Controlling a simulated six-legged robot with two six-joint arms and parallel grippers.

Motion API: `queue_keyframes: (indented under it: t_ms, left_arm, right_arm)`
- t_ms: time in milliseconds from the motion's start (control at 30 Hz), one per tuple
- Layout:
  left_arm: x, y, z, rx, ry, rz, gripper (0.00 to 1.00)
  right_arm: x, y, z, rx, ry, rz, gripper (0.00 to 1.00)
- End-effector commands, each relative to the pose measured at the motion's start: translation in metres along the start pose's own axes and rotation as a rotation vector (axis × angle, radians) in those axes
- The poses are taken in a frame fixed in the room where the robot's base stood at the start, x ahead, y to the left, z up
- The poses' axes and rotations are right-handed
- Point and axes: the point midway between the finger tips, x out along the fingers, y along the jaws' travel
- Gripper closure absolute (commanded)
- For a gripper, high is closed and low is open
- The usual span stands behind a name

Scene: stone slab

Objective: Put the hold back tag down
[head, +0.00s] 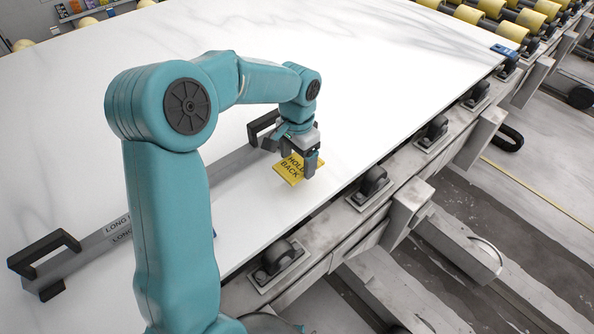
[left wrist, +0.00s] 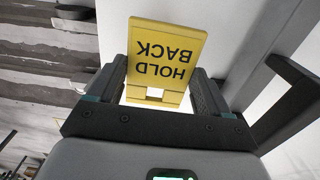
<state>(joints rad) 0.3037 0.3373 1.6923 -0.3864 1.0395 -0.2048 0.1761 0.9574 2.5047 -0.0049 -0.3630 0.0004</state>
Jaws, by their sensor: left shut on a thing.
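The yellow hold back tag (head: 292,168) has black lettering and is at the slab's near edge side in the head view. My left gripper (head: 298,164) is shut on it, with fingers on both sides. In the left wrist view the tag (left wrist: 164,58) sits between the two fingers of the left gripper (left wrist: 160,88), its lettering upside down. White slab surface shows around it. I cannot tell whether the tag touches the slab. The right gripper is not in view.
A long grey bar (head: 108,240) with black handles lies on the white slab (head: 400,70), just left of the tag. Black rollers (head: 370,183) line the slab's near edge. A blue piece (head: 504,51) sits at the far right corner. The slab's far middle is clear.

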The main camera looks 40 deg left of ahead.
Motion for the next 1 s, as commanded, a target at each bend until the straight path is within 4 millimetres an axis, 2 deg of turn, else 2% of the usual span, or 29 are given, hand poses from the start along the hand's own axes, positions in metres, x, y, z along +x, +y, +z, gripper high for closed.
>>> queue_keyframes:
  t_ms: [200,300,700,733,767,800,1000]
  left_arm:
    - [0.033,-0.001,0.001,0.0,-0.004,0.0,0.51]
    - [0.043,-0.001,0.0,0.0,-0.001,0.0,0.51]
    - [0.049,-0.001,0.0,0.0,0.0,0.0,0.51]
    - [0.048,-0.001,0.0,0.0,0.0,0.0,0.15]
    - [0.047,-0.001,0.0,0.0,0.0,0.0,0.05]
    - [0.047,-0.001,0.0,0.0,0.0,0.0,0.0]
    - [0.046,-0.001,0.0,0.0,0.0,0.0,0.0]
  right_arm:
    - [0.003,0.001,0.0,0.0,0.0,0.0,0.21]
    - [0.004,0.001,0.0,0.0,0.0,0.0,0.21]
    - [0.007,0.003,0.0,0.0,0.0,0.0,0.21]
    - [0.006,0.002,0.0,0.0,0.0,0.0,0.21]
    - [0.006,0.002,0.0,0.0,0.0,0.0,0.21]
    - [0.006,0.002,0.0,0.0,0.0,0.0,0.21]
    - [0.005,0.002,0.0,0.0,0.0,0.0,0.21]
